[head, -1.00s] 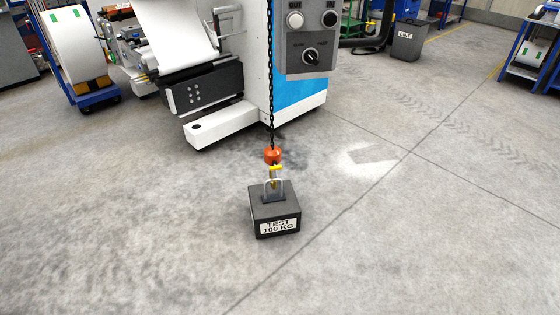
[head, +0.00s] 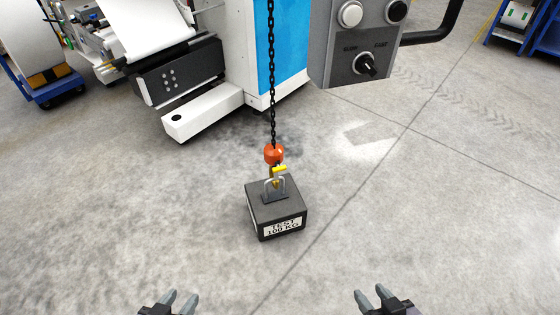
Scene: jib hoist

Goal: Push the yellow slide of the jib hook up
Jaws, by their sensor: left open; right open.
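The jib hook hangs on a black chain (head: 271,80) below an orange block (head: 273,154). Its yellow slide (head: 279,169) shows just under the block. The hook is at the metal shackle of a black test weight (head: 262,209) labelled 100 KG, which stands on the floor; the exact engagement is too small to tell. My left gripper (head: 179,300) is open and empty at the bottom edge, to the left of the weight. My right gripper (head: 370,297) is open and empty at the bottom edge, to its right. Both are well apart from the hook.
A grey control pendant (head: 352,40) with buttons and a knob hangs at the upper right. A white and blue machine (head: 243,60) with a low white foot (head: 202,113) stands behind the chain. The floor around the weight is clear.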

